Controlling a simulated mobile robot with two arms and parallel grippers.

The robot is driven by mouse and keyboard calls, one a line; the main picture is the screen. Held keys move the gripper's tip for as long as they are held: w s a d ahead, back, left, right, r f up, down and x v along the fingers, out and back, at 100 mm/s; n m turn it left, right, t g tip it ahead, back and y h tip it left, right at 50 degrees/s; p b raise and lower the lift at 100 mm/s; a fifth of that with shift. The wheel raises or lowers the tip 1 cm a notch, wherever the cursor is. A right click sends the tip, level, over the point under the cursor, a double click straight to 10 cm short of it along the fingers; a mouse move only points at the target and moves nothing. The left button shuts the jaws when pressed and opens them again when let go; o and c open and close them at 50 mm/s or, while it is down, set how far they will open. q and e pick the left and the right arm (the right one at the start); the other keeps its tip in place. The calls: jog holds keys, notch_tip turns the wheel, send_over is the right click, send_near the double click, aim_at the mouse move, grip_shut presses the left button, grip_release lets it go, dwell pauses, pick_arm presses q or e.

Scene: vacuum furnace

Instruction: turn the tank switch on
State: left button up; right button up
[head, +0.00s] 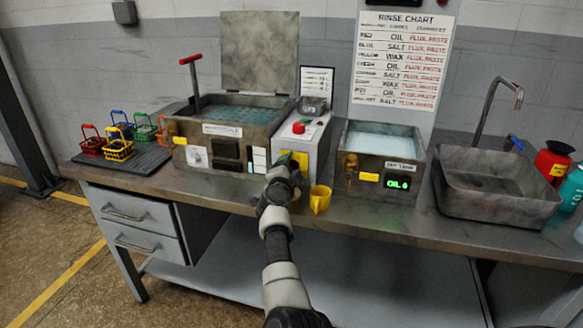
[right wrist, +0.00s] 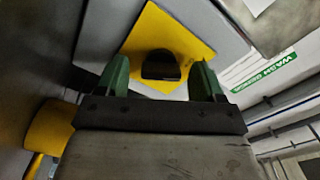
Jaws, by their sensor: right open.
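The likely tank switch is a dark knob (right wrist: 160,65) on a yellow plate (right wrist: 165,30), seen in the right wrist view. In the head view the yellow plate (head: 300,159) is on the front of a grey control box, partly hidden behind my right gripper (head: 285,163). The right gripper is open. In the right wrist view its green fingertips (right wrist: 161,72) are on either side of the dark knob, with gaps; I cannot tell whether they touch it. The washing tank (head: 230,128) is left of the box. My left gripper is not in view.
A yellow mug (head: 320,199) stands on the bench just right of my right gripper. A red button (head: 299,127) tops the control box. The dip tank (head: 380,160), reading OIL, and a sink (head: 500,205) are to the right. Small coloured baskets (head: 118,149) are at the left.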

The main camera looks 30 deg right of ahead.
jog(key=shift+r, duration=0.1)
jog(key=shift+s, duration=0.1)
jog(key=shift+c, duration=0.8)
jog(key=c, duration=0.8)
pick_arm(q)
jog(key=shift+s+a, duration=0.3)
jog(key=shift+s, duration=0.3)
pick_arm(e)
jog(key=shift+o, duration=0.2)
